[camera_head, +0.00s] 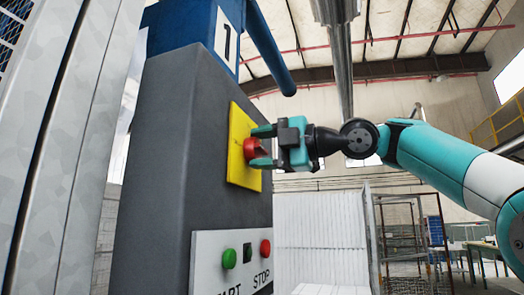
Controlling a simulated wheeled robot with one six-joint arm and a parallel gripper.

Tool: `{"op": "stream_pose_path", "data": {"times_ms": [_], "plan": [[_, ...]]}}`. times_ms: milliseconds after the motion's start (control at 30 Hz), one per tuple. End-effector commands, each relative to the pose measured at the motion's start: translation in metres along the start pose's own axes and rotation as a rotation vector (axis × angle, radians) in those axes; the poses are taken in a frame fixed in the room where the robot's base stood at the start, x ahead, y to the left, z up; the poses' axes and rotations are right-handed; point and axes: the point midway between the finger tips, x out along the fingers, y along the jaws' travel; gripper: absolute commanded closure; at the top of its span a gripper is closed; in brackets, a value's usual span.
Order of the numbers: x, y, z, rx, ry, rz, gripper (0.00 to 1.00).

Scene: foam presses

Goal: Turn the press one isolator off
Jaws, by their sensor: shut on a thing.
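The isolator's red knob (253,149) sits on a yellow plate (238,135) on the grey side of the press (184,150). The press carries a "1" on a white panel (226,42) at its top. My gripper (260,148) reaches in from the right, level with the knob. Its teal fingers are shut on the red knob, one above and one below. The fingers and gripper body hide part of the knob and plate, so I cannot tell the knob's exact angle.
Below the isolator is a white panel (208,250) with a green START button (229,258), a dark middle switch (248,252) and a red STOP button (265,248). A blue pipe (268,48) slopes above. A metal cabinet (62,130) stands at left. Wire racks (405,240) stand behind at right.

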Motion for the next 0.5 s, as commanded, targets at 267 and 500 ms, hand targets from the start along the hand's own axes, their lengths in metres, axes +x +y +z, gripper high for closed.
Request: {"op": "stream_pose_path", "data": {"times_ms": [267, 500], "plan": [[0.0, -0.0005, 0.0002, -0.035, 0.0, -0.001, 0.69], [0.0, -0.0005, 0.0001, -0.036, 0.0, -0.001, 0.69]]}}
